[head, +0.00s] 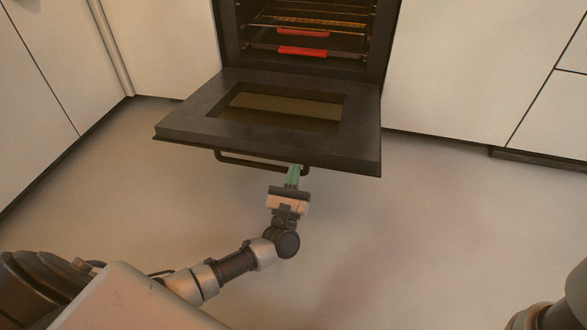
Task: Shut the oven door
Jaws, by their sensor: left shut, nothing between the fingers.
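The oven door (182,125) is dark with a glass window. It hangs wide open, folded down and out from the oven (229,35), about level. Its bar handle (237,159) runs along under the front edge. My left gripper (293,172) has green fingers, which are shut and empty. Their tips are at the right part of the handle, below the door's front edge; whether they touch it I cannot tell. Part of my right arm shows at the bottom right corner, but its gripper is out of view.
Inside the oven are wire racks (312,20) with red strips on their front edges (302,51). Pale cabinets (470,65) stand on both sides. The floor (430,220) in front of the door is clear.

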